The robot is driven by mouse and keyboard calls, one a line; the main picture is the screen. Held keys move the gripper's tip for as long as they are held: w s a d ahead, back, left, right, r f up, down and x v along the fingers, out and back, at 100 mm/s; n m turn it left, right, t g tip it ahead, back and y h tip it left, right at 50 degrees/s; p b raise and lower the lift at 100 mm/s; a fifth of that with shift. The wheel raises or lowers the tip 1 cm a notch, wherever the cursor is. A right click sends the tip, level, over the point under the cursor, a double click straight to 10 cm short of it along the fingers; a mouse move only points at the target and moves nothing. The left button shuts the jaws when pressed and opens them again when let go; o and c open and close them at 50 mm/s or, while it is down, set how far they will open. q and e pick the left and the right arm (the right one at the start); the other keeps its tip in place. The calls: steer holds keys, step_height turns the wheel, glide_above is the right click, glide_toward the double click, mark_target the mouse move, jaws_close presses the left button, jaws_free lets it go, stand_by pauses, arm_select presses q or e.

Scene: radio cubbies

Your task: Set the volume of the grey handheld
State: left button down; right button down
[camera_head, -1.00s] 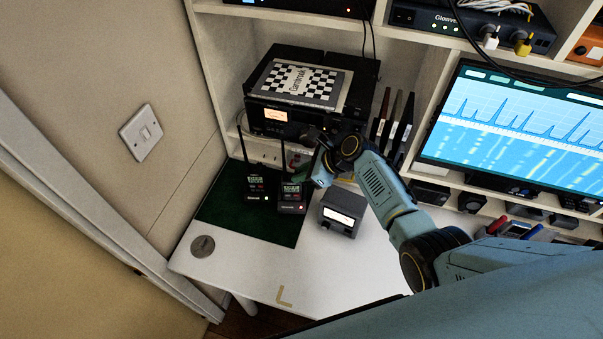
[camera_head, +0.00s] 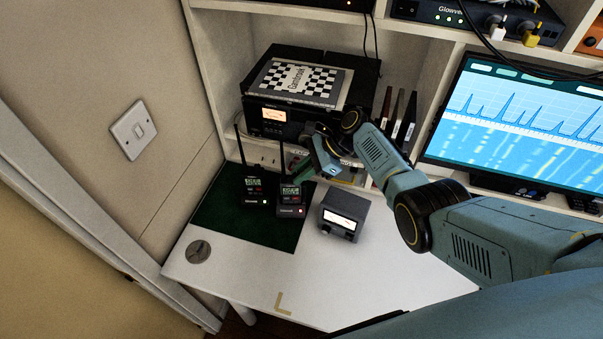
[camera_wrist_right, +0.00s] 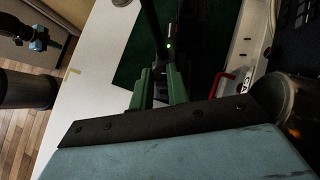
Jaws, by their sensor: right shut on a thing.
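The left handheld (camera_head: 255,188) has a white light, the right handheld (camera_head: 291,199) a reddish one. I cannot tell by colour which is the grey one. My right gripper (camera_head: 301,172) is at the top of the right handheld. In the right wrist view my right gripper (camera_wrist_right: 160,88) has its green fingers shut on a small dark part, beside a dark antenna. The fingers hide that part, so I cannot tell whether it is a knob.
A grey meter box (camera_head: 343,214) stands close to the right of the handhelds. Dark upright items (camera_head: 398,120) and a monitor (camera_head: 515,125) are to the right. The white tabletop (camera_head: 245,272) is clear in front.

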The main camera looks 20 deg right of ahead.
steer(key=c, duration=1.4)
jaws_free()
steer(key=shift+o, duration=0.2)
